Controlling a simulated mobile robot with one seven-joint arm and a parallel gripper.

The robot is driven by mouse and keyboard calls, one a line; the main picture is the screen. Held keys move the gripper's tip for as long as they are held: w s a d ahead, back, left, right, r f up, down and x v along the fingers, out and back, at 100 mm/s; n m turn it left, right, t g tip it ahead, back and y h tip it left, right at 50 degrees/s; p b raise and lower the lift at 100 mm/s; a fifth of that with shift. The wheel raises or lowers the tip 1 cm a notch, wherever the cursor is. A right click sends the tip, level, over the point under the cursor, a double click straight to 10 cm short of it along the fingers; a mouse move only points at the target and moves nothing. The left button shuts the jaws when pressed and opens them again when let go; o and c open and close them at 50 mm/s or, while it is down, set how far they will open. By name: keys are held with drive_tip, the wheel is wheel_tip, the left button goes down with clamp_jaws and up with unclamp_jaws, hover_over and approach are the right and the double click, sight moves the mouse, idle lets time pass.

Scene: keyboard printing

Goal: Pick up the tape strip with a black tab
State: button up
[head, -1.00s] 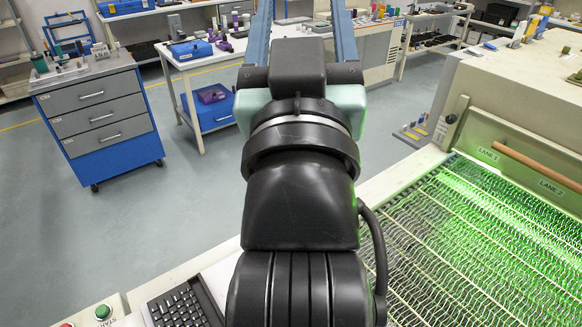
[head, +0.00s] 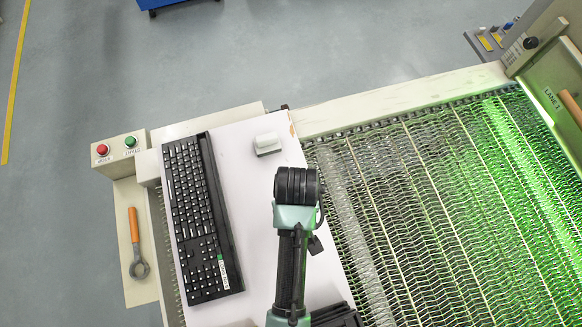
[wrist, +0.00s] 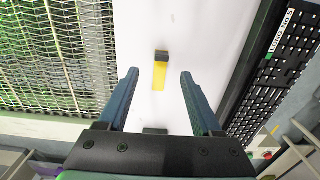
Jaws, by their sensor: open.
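The tape strip (wrist: 160,76) is a short yellow strip lying on a white surface, shown in the wrist view. Its black tab (wrist: 162,56) is at the end farther from my gripper. My gripper (wrist: 158,76) is open, with one blue finger on each side of the strip in the picture and nothing between the fingertips that I can see held. The fingers appear above the surface; the exact height is unclear. In the head view I cannot make out the strip, and my arm covers part of the white board (head: 240,160).
A black keyboard (head: 200,215) lies on the board's left side. A small white block (head: 267,144) sits near its far edge. A wire-mesh conveyor (head: 420,200), lit green, runs along the right. A button box (head: 118,147) and an orange-handled tool (head: 135,240) are at left.

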drive_tip(key=shift+s+a+f+p, duration=0.1)
drive_tip(key=shift+f+p, duration=0.1)
drive_tip(key=shift+f, duration=1.55)
drive_tip(key=shift+a+f+p, duration=0.1)
drive_tip(key=shift+f+p, duration=0.1)
drive_tip(key=shift+f, duration=1.5)
clamp_jaws()
